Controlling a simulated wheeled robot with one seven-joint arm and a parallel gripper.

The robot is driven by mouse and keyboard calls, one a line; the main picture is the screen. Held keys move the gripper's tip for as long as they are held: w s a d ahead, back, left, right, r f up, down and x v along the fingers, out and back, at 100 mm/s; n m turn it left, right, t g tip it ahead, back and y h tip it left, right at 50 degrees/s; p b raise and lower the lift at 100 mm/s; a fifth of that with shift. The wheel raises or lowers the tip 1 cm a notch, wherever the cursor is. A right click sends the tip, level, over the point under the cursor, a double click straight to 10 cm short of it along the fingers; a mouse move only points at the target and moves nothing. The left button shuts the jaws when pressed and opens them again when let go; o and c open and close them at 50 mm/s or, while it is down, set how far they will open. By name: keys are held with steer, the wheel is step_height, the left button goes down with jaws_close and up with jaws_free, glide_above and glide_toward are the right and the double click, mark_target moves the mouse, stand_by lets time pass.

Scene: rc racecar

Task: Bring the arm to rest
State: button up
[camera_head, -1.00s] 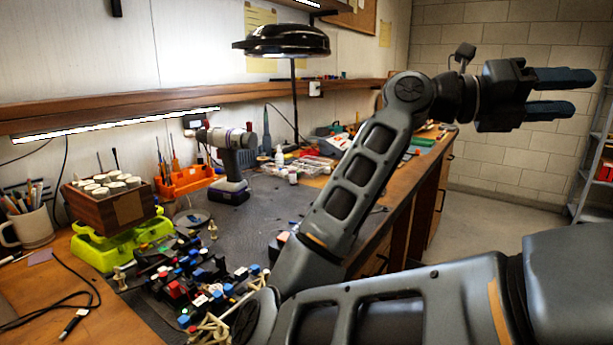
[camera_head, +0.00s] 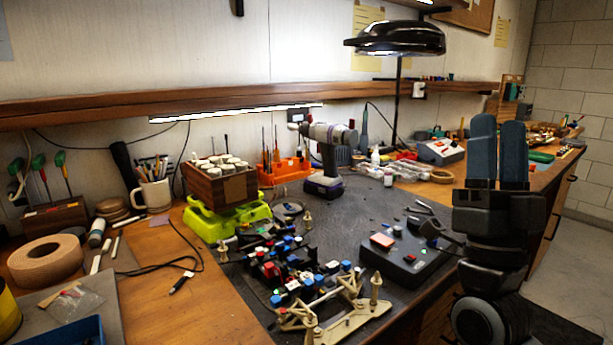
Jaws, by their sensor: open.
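My gripper (camera_head: 498,150) stands upright at the right of the head view, with its two blue-grey fingers pointing up and a narrow gap between them. It is open and nothing shows between the fingers. My wrist below it (camera_head: 490,315) runs down to the bottom edge of the picture. The rest of my arm is out of view. The gripper appears in front of the bench's right part and hides some of it.
The workbench holds a partly built car chassis (camera_head: 335,305), a black box (camera_head: 405,250), a cordless drill (camera_head: 325,165), a wooden box of white-topped jars (camera_head: 220,183) and a mug (camera_head: 153,195). A black lamp (camera_head: 395,38) hangs above. Floor (camera_head: 580,260) shows at the right.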

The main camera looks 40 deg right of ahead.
steer(key=a+f+n+t+y, duration=0.1)
steer(key=a+f+n+y, duration=0.55)
steer(key=f+y, duration=0.3)
steer(key=a+f+n+t+y, duration=0.2)
steer(key=a+f+n+y, duration=0.3)
steer(key=f+n+y, duration=0.35)
steer(key=s+a+f+g+y, duration=0.6)
steer(key=s+a+f+g, duration=0.2)
steer(key=s+f, duration=0.5)
steer(key=shift+s+a+f+b, duration=0.35)
steer(key=shift+a+f, duration=0.15)
steer(key=shift+a, duration=0.65)
